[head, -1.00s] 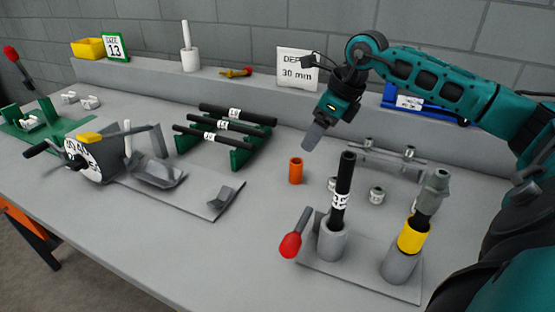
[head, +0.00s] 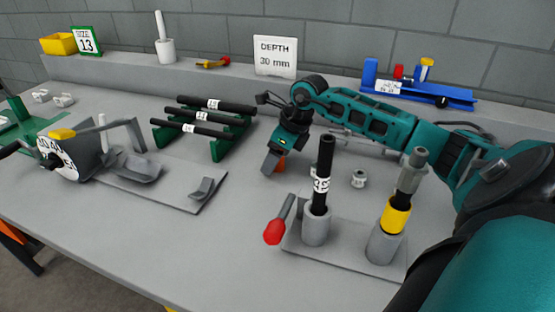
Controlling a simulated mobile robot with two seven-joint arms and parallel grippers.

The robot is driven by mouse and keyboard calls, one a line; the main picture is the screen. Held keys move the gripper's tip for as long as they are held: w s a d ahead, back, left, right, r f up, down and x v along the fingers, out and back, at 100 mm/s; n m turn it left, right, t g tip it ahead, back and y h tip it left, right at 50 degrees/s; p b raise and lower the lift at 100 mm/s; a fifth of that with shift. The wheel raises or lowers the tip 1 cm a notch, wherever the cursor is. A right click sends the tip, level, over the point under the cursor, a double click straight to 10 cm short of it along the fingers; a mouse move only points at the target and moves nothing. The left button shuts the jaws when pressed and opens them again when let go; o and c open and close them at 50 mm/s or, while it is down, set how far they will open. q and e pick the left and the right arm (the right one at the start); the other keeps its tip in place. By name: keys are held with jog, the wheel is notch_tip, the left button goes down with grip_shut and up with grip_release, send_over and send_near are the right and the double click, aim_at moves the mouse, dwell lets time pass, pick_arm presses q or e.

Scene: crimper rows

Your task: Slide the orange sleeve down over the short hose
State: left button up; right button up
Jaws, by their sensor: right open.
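A black hose (head: 325,160) with a white label stands upright in a grey holder (head: 316,228) on a grey plate. Another black hose (head: 400,197) with a yellow sleeve (head: 395,216) and a grey fitting (head: 411,172) on top stands in the right holder (head: 384,246). I cannot tell from the labels which is the short hose. My left gripper is not in view.
A red-knobbed lever (head: 273,232) rises at the plate's left edge. A green rack (head: 217,145) holds several black hoses behind. A grey machine (head: 80,165) with a dial stands left. A blue fixture (head: 420,90) and a depth sign (head: 276,56) are on the back ledge.

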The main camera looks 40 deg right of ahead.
jog(key=shift+f, duration=0.1)
jog(key=shift+c, duration=0.2)
jog(key=c, duration=1)
